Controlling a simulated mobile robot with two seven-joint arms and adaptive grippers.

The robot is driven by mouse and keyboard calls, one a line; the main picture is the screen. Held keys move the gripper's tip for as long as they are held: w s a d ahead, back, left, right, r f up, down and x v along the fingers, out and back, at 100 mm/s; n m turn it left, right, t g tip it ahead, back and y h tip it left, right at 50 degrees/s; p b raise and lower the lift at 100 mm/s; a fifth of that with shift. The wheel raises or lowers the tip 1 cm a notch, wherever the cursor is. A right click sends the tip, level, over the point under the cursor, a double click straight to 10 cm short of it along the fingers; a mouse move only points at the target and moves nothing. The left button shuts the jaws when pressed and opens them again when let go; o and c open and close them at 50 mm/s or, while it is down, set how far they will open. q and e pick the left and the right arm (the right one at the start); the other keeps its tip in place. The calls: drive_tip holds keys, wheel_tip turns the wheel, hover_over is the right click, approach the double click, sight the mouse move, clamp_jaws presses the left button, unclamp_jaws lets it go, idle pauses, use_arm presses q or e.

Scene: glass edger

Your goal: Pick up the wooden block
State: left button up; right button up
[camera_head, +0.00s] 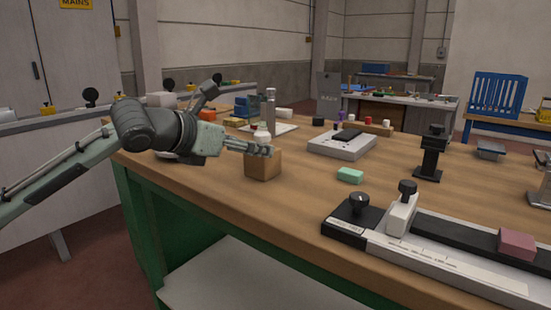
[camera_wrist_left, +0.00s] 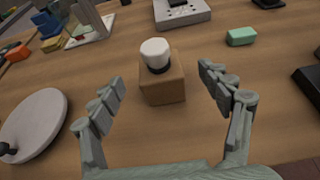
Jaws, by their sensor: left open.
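The wooden block (camera_head: 263,166) is a plain brown cube near the front edge of the workbench. In the left wrist view the block (camera_wrist_left: 163,90) lies centred between the fingers, a little beyond them. A white knob-like piece with a black base (camera_wrist_left: 156,54) appears to stand on the block's top; it shows partly behind the fingers in the head view (camera_head: 262,132). My left gripper (camera_head: 266,150) is open and empty, its fingers level with the top of the block and covering part of it. In the wrist view the left gripper (camera_wrist_left: 162,78) has clear gaps on both sides. My right gripper is out of view.
A round pale disc (camera_wrist_left: 34,127) lies to the left in the wrist view. A grey-white device (camera_head: 343,144) and a green block (camera_head: 350,175) lie right of the block. A long edger rail (camera_head: 440,260) fills the front right. Bare wood surrounds the block's front.

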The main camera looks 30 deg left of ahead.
use_arm(q)
drive_tip(key=x, duration=0.3)
drive_tip(key=shift+w+a+f, duration=0.1)
drive_tip(key=shift+w+f, duration=0.2)
drive_tip(key=shift+f, duration=0.1)
drive_tip(key=shift+w, duration=0.3)
drive_tip(key=shift+p+x, duration=0.45)
drive_tip(key=shift+x, duration=0.35)
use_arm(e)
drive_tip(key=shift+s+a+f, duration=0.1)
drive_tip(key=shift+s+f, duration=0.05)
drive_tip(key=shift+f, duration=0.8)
use_arm(q)
drive_tip(key=shift+f, duration=0.1)
drive_tip(key=shift+s, duration=0.1)
drive_tip(key=shift+c, duration=0.2)
drive_tip(key=c, duration=1.2)
drive_tip(key=shift+c, duration=0.5)
